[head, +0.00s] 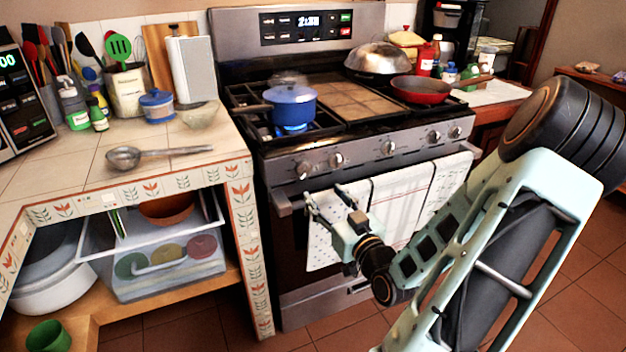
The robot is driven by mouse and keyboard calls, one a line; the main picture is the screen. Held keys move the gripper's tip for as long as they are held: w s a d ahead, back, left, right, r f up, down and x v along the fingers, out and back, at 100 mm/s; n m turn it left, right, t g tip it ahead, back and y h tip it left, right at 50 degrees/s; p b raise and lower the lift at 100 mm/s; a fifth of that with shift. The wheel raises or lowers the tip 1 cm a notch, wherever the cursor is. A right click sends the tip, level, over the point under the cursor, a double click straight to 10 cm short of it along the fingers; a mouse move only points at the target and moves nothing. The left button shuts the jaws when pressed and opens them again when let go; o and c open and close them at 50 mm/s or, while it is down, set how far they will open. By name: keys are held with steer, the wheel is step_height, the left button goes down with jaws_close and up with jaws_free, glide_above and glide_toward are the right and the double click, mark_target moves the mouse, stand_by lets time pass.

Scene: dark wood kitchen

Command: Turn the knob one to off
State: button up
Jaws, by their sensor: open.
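The stove (285,148) has a row of several silver knobs along its front panel. The leftmost knob (303,168) and the one beside it (335,160) are at the left end; which is knob one is not marked. A blue flame (290,128) burns under the blue pot (291,103) on the front left burner. My gripper (325,196) is open and empty. In the picture it is just below the two left knobs, in front of the oven handle and white towel, apart from the knobs. The knobs' exact angles are too small to tell.
Towels (397,205) hang on the oven handle (285,205). A red pan (421,90) and a domed lid (378,57) are on the right of the stove. A tiled counter (60,165) with a ladle (125,158) stands left. The floor (170,335) before the stove is clear.

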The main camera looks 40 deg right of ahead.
mark_target(307, 174)
steer(key=b+x, duration=0.1)
steer(key=x, duration=0.9)
steer(key=shift+w+b, duration=0.3)
steer(key=shift+w, duration=0.1)
steer(key=c, duration=1.2)
steer(key=shift+o, duration=0.2)
